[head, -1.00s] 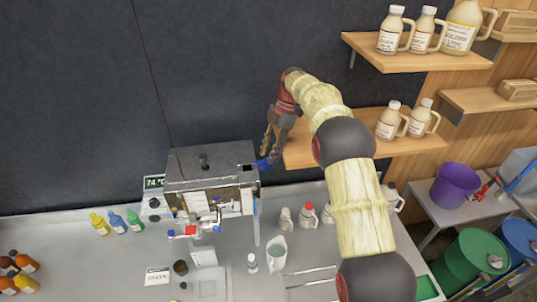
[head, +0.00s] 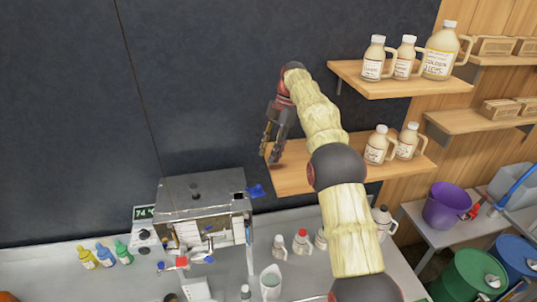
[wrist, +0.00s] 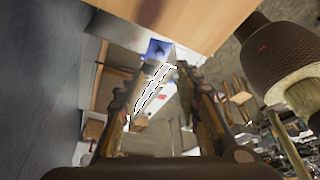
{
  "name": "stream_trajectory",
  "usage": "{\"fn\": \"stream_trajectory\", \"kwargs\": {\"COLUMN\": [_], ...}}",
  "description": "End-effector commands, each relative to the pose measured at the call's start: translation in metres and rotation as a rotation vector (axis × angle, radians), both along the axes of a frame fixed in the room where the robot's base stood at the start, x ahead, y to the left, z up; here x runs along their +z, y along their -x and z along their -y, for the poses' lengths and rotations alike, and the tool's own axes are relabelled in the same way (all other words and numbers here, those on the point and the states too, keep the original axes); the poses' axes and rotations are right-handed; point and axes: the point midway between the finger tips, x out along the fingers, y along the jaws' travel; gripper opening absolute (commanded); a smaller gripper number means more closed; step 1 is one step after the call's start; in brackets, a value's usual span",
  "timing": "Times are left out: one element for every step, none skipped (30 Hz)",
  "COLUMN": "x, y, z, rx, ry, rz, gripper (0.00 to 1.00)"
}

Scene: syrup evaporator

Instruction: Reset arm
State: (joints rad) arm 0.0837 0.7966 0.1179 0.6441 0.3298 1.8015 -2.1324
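My gripper (head: 269,158) hangs fingers-down in front of the dark wall, beside the left end of the lower shelf. In the wrist view my gripper (wrist: 158,100) has its two fingers well apart, with nothing held between them. The metal syrup evaporator (head: 205,215) stands on the counter below and left of the gripper. A small blue piece (head: 256,190) sits at its upper right corner, below and apart from the fingertips. A blue patch (wrist: 158,48) shows beyond the fingers in the wrist view.
The lower wooden shelf (head: 292,178) is close to the right of the gripper and holds two jugs (head: 377,146). The upper shelf (head: 400,84) holds several jugs. Small bottles (head: 301,240) and a white pitcher (head: 270,282) stand on the counter. The wall area left of the gripper is clear.

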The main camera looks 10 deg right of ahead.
Motion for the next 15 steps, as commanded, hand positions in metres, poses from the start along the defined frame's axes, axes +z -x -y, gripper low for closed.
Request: {"fn": "stream_trajectory", "kwargs": {"x": [0.000,0.001,0.002,0.003,0.005,0.009,0.012,0.016,0.021,0.025,0.029,0.034,0.037,0.040,0.043], "y": [0.000,0.000,0.001,0.002,0.004,0.008,0.011,0.015,0.021,0.027,0.033,0.042,0.049,0.056,0.066], "z": [0.000,0.000,0.000,0.000,0.000,-0.001,-0.001,-0.001,-0.001,-0.002,-0.002,-0.002,-0.002,-0.002,-0.002], "rx": [0.000,-0.003,-0.009,-0.019,-0.033,-0.059,-0.084,-0.115,-0.160,-0.199,-0.240,-0.296,-0.339,-0.381,-0.437], "ry": [0.000,0.001,0.004,0.007,0.012,0.022,0.030,0.041,0.055,0.066,0.078,0.094,0.105,0.115,0.127], "rz": [0.000,0.000,0.001,0.002,0.003,0.003,0.002,0.003,0.003,0.004,0.003,0.003,0.003,0.003,0.004], "gripper": [0.34,0.34,0.34,0.34,0.34,0.34,0.34,0.34,0.34,0.34,0.34,0.34,0.34,0.34,0.34]}}
